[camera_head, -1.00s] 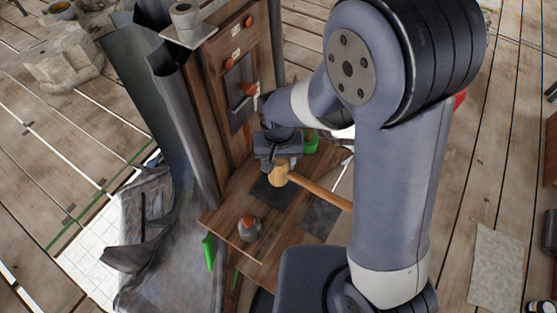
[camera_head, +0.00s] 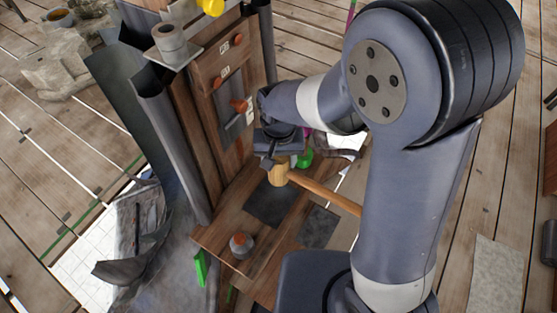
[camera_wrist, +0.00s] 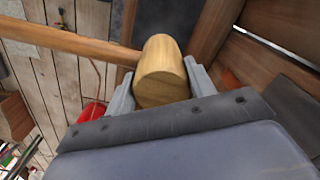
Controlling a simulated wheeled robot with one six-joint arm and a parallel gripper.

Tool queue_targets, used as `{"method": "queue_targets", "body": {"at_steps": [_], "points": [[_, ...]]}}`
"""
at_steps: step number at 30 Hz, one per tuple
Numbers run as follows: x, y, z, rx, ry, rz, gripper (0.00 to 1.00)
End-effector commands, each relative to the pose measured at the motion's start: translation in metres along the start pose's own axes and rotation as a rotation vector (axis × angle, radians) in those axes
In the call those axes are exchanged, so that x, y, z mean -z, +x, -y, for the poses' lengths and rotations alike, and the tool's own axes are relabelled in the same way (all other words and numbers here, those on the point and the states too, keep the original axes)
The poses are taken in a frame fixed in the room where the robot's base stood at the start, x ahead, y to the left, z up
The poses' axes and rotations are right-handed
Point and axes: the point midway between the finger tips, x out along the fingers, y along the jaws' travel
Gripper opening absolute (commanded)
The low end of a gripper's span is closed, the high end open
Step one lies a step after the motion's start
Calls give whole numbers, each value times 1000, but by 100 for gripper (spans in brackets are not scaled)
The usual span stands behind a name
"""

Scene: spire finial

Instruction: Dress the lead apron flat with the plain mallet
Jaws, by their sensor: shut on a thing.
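The plain mallet has a pale wooden head (camera_head: 279,175) and a long handle (camera_head: 325,192) pointing right and toward the front. My gripper (camera_head: 277,162) is shut on the mallet's head. In the wrist view the head sits between the two fingers (camera_wrist: 160,92), with the handle running left. Grey sheet (camera_head: 230,108) covers part of the upright wooden board, behind an orange knob; it may be the lead apron, but I cannot tell. The mallet is to the right of this sheet and apart from it. The mallet's height above the bench is unclear.
Below the mallet, a wooden bench (camera_head: 215,237) carries a dark square (camera_head: 268,204), a grey square (camera_head: 318,227) and a small orange-topped pot (camera_head: 241,246). The upright board (camera_head: 200,130) stands at the back left, with a grey cylinder (camera_head: 171,43) on its ledge. Open plank floor lies right.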

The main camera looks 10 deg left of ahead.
Motion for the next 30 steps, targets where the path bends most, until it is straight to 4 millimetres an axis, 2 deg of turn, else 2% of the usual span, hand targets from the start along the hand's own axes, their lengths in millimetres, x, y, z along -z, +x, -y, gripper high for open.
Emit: {"method": "queue_targets", "body": {"at_steps": [1, 16, 18, 21, 30], "points": [[0, 10, 0, 0, 0, 0, 15], [0, 78, 0, -1, 0, 1, 15], [1, 54, 0, 1, 0, -2, 15], [1, 43, 0, 1, 0, -3, 15], [0, 36, 0, 0, 0, -1, 15]]}}
